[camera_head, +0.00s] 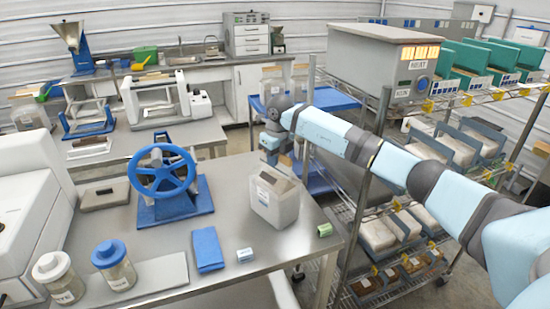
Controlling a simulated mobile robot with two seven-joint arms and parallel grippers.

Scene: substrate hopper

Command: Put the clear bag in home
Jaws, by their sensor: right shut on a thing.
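The clear bag (274,208) is a pale, translucent, boxy bag with a white label and a dark brown patch at its top. It is at the right part of the front steel table, and looks upright. My right gripper (272,156) is at the bag's top edge, shut on it, with the arm reaching in from the right. I cannot tell whether the bag's base touches the table. No place marked as home can be read. My left gripper is not in view.
A blue handwheel press (163,178) stands left of the bag. A blue block (207,249), a small white box (245,255) and a green item (324,230) lie in front. Two lidded jars (113,265) are at front left. A wire shelf rack (400,215) with pale bags is right.

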